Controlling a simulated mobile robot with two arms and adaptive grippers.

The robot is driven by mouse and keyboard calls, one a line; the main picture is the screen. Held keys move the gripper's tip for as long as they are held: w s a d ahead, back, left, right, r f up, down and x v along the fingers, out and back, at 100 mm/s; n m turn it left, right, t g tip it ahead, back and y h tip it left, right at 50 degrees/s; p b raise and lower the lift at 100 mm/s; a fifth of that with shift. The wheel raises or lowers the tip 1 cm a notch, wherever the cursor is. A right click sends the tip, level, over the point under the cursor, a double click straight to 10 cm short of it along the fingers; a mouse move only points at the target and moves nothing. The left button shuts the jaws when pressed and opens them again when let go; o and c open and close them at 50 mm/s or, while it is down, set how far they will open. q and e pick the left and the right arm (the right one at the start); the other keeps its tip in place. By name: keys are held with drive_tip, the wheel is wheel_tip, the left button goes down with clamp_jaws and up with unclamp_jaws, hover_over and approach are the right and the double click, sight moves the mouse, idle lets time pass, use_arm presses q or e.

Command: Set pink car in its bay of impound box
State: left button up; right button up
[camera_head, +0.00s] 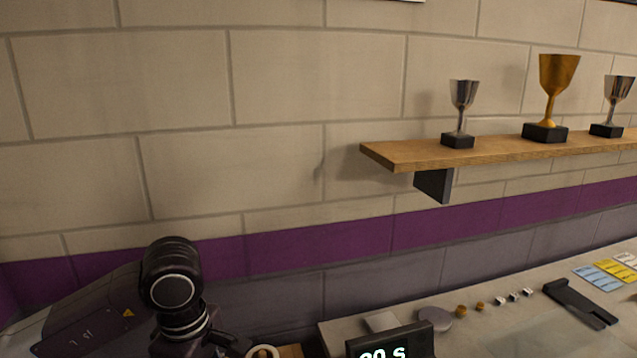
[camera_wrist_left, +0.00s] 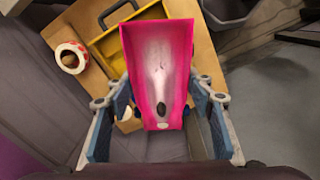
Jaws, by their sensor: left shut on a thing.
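In the left wrist view my left gripper (camera_wrist_left: 162,98) has its two blue-padded fingers closed on either side of the pink car (camera_wrist_left: 127,52). The car is a pink shell with a pale grey, hollow-looking middle and a dark oval spot near its lower end. It is held over a wooden surface. In the head view my left arm enters at the lower left, and the car does not show there. The impound box and its bays cannot be made out. My right gripper is not in view.
A yellow tray (camera_wrist_left: 103,46) and a red-and-white roll (camera_wrist_left: 82,50) are on the wooden board (camera_wrist_left: 204,62), near the car. In the head view a display (camera_head: 405,342) stands on the table, and a shelf (camera_head: 395,156) with trophies is on the wall.

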use_arm(q)
drive_tip(key=m, duration=0.1)
drive_tip(key=s+m, duration=0.1)
drive_tip(key=m, duration=0.1)
drive_tip(key=s+m, duration=0.1)
drive_tip(key=shift+a+f+m, duration=0.2)
drive_tip(key=shift+m, duration=0.1)
drive_tip(key=shift+s+a+f+m, duration=0.2)
drive_tip(key=shift+s+m, duration=0.65)
drive_tip(key=shift+m, duration=1.1)
drive_tip(key=shift+s+a+f+m, duration=0.2)
drive_tip(key=shift+s+m, duration=0.65)
drive_tip(key=shift+m, duration=1.05)
drive_tip(key=shift+s+a+f+m, duration=0.15)
drive_tip(key=shift+s+m, duration=0.7)
drive_tip(key=shift+m, duration=1.1)
